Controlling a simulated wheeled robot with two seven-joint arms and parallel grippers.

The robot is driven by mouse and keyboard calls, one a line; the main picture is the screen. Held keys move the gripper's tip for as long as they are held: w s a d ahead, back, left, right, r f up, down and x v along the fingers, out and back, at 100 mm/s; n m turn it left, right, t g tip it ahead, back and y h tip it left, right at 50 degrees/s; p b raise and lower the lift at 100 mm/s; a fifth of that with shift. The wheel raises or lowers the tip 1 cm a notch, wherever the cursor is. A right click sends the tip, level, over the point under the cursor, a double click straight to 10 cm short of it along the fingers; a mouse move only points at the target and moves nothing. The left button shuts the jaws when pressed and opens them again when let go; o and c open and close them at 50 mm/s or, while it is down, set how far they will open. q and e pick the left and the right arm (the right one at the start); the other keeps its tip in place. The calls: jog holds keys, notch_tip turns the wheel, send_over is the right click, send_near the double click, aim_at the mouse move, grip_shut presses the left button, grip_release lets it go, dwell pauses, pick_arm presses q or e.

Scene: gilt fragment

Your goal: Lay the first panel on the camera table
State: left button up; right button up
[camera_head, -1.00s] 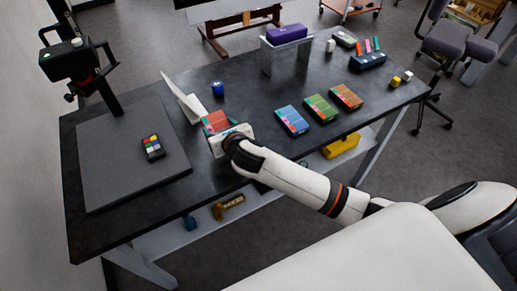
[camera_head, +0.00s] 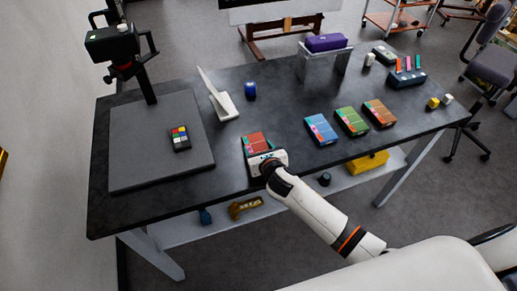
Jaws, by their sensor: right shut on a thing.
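A small red-orange panel (camera_head: 256,142) with a pale green edge is in the jaws of my right gripper (camera_head: 265,161), near the front edge of the table. I cannot tell whether it touches the tabletop; the gripper hides its near end. The camera table appears to be the grey square board (camera_head: 140,160) on the left of the dark table, under a black camera (camera_head: 112,42) on a post. A small colour chart (camera_head: 180,138) lies on the board. The held panel is to the right of the board, apart from it. My left gripper is not in view.
A white angled stand (camera_head: 222,104) and a blue cup-like object (camera_head: 250,91) stand behind the gripper. Blue (camera_head: 321,129), green (camera_head: 352,121) and orange (camera_head: 380,113) panels lie to the right. A purple block (camera_head: 325,42) rests on a grey riser. Bare tabletop separates board and gripper.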

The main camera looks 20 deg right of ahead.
jog(key=shift+f, duration=0.1)
jog(key=o, duration=1)
jog(key=shift+r, duration=0.25)
jog(key=v, duration=1.2)
jog(key=shift+s+f, duration=0.1)
